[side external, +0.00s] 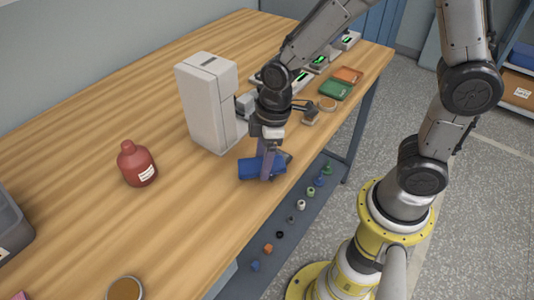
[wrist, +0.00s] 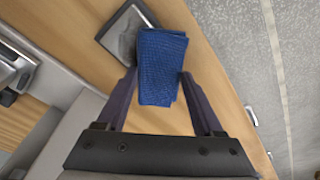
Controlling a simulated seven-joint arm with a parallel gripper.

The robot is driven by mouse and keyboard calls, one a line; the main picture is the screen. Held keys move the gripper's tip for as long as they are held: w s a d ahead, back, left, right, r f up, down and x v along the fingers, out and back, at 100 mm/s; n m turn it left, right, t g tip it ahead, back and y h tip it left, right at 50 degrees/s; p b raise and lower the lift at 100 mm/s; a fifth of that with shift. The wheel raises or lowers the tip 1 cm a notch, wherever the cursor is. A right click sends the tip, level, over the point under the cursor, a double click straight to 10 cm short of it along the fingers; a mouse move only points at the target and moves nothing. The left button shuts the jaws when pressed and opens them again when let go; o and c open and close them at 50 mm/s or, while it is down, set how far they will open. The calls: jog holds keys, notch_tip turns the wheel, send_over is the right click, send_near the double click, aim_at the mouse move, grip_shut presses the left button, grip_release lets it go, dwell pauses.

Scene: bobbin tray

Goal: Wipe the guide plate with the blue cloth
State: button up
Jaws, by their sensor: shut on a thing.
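The blue cloth (side external: 249,168) is a folded bundle between the fingers of my gripper (side external: 266,174), low over the wooden bench near its front edge. In the wrist view the cloth (wrist: 163,55) fills the gap between the two fingertips of my gripper (wrist: 158,77), which is shut on it. A square grey plate with a dark rim, seemingly the guide plate (wrist: 117,42), lies just left of the cloth, and the cloth hides part of it. In the side view the plate is mostly hidden behind my gripper and the cloth. I cannot tell whether the cloth touches it.
A tall white machine (side external: 207,105) stands close behind my gripper. A red bottle (side external: 137,165) stands to the left. Green (side external: 336,89) and orange (side external: 347,75) trays lie towards the back right. Several small items sit on a lower shelf (side external: 235,281). The bench between bottle and cloth is clear.

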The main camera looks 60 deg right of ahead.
aim_at(278, 151)
jog(key=shift+d, duration=3.45)
jog(key=shift+d+r, duration=0.15)
notch_tip(278, 151, up, 8)
jog(key=shift+s, duration=0.1)
